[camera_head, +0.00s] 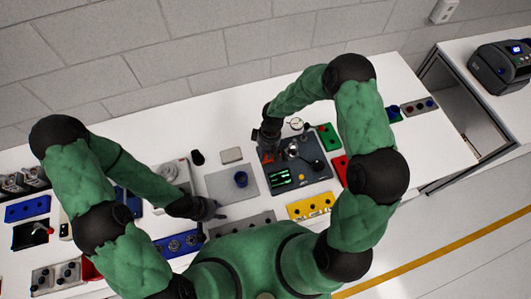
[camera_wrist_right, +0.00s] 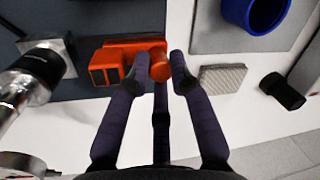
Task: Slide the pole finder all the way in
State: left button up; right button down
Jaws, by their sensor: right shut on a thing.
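The pole finder looks to be the orange block with a round orange knob (camera_wrist_right: 158,62). It sits at the edge of a dark fixture plate (camera_head: 305,172); a little orange also shows in the head view (camera_head: 267,157). My right gripper (camera_wrist_right: 160,68) has its fingers on either side of the knob and is shut on it. In the head view my right gripper (camera_head: 267,143) is over the plate's upper left corner, hiding most of the orange part. How far in the part sits cannot be told. My left gripper (camera_head: 212,209) hangs low over the table, away from the fixture; its jaws are unclear.
A blue ring-shaped cup (camera_head: 241,179) stands on a grey plate beside the fixture. A silver cylinder (camera_wrist_right: 35,75) stands near the orange part. A ridged grey block (camera_wrist_right: 222,79) and a black cylinder (camera_wrist_right: 283,92) lie close by. A yellow block (camera_head: 310,206) is in front.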

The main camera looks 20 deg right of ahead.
jog(key=d, duration=0.3)
jog(key=shift+d+b, duration=0.3)
jog(key=shift+d, duration=0.05)
jog(key=shift+a, duration=0.1)
jog(key=c, duration=1.4)
grip_release()
jog(key=shift+d, duration=0.2)
jog(key=shift+r, duration=0.1)
jog(key=r, duration=0.4)
jog(key=w+d+r, duration=0.1)
jog(key=r, duration=0.6)
jog(key=shift+w+d+r, duration=0.2)
jog(key=shift+d+r, duration=0.15)
jog(key=shift+r, duration=0.1)
